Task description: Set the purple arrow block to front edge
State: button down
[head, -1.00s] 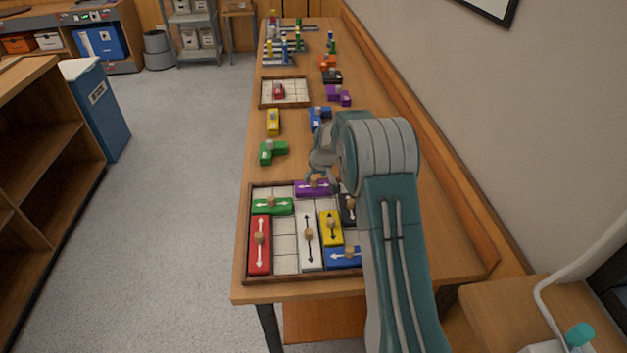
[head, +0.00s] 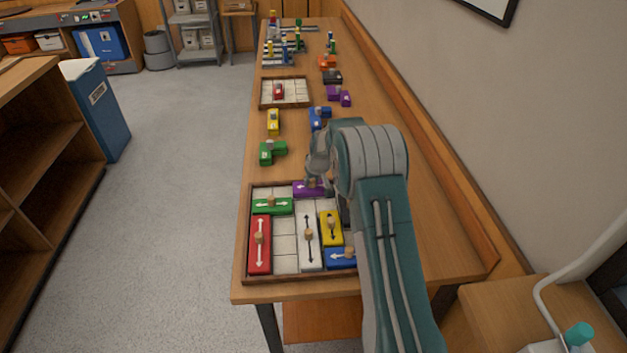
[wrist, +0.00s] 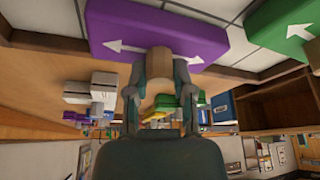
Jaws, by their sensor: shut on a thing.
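The purple arrow block (head: 302,189) lies in the far row of the wooden tray (head: 249,235), along its far wall. Its double white arrow runs left-right in the head view. In the wrist view the purple block (wrist: 140,26) fills the top, with its wooden knob (wrist: 160,60) between my fingers. My gripper (head: 312,183) is shut on that knob from above; it also shows in the wrist view (wrist: 160,78). My arm hides the tray's right part.
The green block (head: 272,206) lies nearer and left. The white block (head: 308,240), yellow block (head: 331,229), red block (head: 260,248) and blue block (head: 342,258) share the tray. Pale empty cells (head: 286,242) show between red and white. A loose green piece (head: 270,152) lies beyond the tray.

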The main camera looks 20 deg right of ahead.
jog(key=a, duration=0.4)
jog(key=w+a, duration=0.1)
jog(key=a, duration=0.3)
jog(key=w+a, duration=0.1)
jog(key=a, duration=0.3)
jog(key=shift+w+a+f, duration=0.15)
jog(key=shift+w+a, duration=0.05)
jog(key=shift+a, duration=0.1)
jog(key=shift+d, duration=0.1)
jog(key=c, duration=0.8)
grip_release()
jog(key=o, duration=0.3)
jog(key=shift+w+a, duration=0.1)
jog(key=shift+a, duration=0.2)
jog(key=shift+d, duration=0.1)
jog(key=shift+d+r, duration=0.1)
jog(key=shift+r, duration=0.2)
jog(key=v, duration=1.1)
jog(key=shift+r, duration=0.1)
